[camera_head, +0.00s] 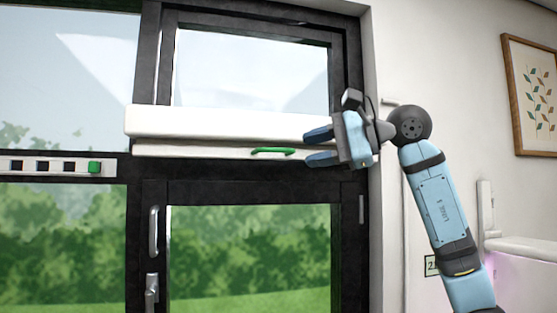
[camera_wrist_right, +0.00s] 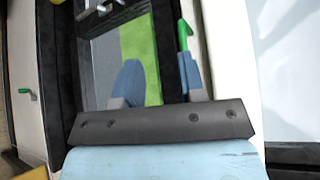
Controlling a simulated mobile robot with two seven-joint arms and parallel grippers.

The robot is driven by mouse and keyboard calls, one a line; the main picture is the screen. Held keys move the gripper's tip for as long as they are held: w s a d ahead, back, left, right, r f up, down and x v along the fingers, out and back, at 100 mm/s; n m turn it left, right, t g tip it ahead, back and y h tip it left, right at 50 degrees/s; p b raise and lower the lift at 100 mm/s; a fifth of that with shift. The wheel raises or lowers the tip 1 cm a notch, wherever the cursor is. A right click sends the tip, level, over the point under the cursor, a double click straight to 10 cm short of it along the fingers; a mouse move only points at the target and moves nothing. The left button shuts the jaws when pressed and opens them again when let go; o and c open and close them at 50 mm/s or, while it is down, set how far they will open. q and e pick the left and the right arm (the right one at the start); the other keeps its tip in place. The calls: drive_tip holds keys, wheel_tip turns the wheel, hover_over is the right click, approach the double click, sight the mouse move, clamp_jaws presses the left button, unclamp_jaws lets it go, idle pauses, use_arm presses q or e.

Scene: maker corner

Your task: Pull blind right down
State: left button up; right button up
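The right blind (camera_head: 230,122) is a white roll and bar across the upper part of the right window, with a green handle (camera_head: 273,150) on its lower bar. My right gripper (camera_head: 319,147) is to the right of the handle, fingers pointing left toward it. It is open, with nothing visible between its fingers. In the right wrist view, the two blue fingertips (camera_wrist_right: 158,80) are well apart. A green handle (camera_wrist_right: 184,35) shows just beyond the right-hand finger, which partly covers it; whether they touch I cannot tell. My left gripper is not in view.
A white strip (camera_head: 55,166) with dark squares and a green block crosses the left window. Door handles (camera_head: 153,232) sit on the dark frame below the blind. A framed picture (camera_head: 532,95) hangs on the right wall. The right wrist view shows another green handle (camera_wrist_right: 25,91) at left.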

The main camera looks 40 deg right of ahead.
sight(281, 150)
drive_tip(key=s+d+r+t+h, duration=0.1)
drive_tip(key=s+d+r+h, duration=0.1)
drive_tip(key=s+d+r, duration=0.15)
drive_tip(key=x, duration=0.4)
drive_tip(key=p+x, duration=0.1)
drive_tip(key=x, duration=0.4)
drive_tip(key=p+x, duration=0.1)
drive_tip(key=x, duration=0.4)
drive_tip(key=shift+f, duration=0.3)
clamp_jaws()
